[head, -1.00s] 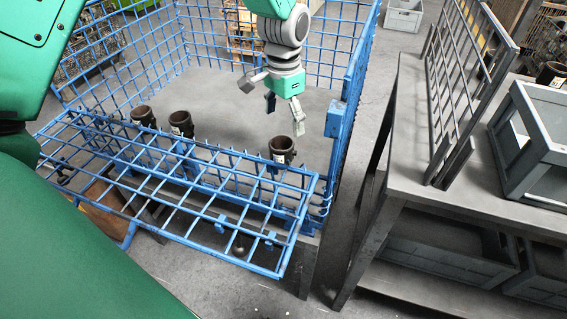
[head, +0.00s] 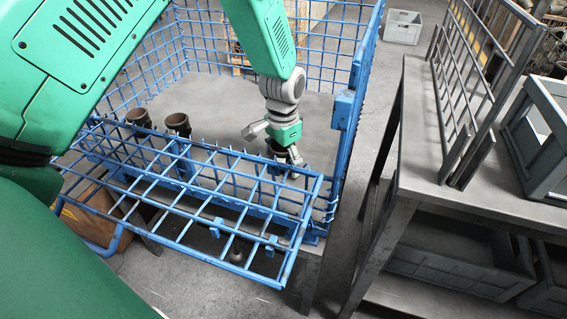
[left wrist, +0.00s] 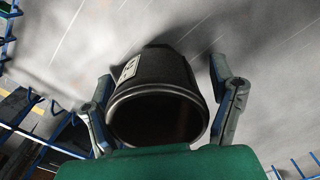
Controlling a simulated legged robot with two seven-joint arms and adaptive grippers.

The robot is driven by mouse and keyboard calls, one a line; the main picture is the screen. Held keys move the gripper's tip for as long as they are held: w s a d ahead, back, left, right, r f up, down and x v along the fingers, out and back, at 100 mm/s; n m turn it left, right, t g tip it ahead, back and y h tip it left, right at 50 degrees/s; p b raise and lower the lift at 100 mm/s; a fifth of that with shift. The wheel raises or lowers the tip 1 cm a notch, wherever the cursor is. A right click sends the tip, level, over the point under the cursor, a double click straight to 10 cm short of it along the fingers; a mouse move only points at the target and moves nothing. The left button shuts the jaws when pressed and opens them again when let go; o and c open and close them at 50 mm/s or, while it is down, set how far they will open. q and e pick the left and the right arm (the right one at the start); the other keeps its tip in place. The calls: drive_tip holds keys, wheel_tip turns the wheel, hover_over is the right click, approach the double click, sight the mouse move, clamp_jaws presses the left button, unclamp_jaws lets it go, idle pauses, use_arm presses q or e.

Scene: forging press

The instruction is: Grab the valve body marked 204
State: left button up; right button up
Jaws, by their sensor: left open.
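A dark, round-mouthed valve body (left wrist: 155,100) with a white label fills the middle of the left wrist view. Its label is too small to read, so I cannot tell whether it says 204. My left gripper (left wrist: 162,75) is open, with one finger on each side of this body. In the head view my left gripper (head: 283,152) is low inside the blue cage at the right and largely hides that body. Two other dark valve bodies, one at far left (head: 138,118) and one beside it (head: 177,125), stand behind the front mesh. My right gripper is not seen.
The blue wire cage (head: 345,105) surrounds the valve bodies, with its front mesh flap (head: 190,195) folded outward. A grey worktable (head: 425,165) with a rack and a grey crate (head: 545,120) stands at right. The cage floor behind the bodies is clear.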

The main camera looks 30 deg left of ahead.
use_arm(q)
drive_tip(key=shift+r, duration=0.1)
drive_tip(key=c, duration=1.5)
drive_tip(key=shift+r, duration=0.1)
drive_tip(key=shift+c, duration=0.2)
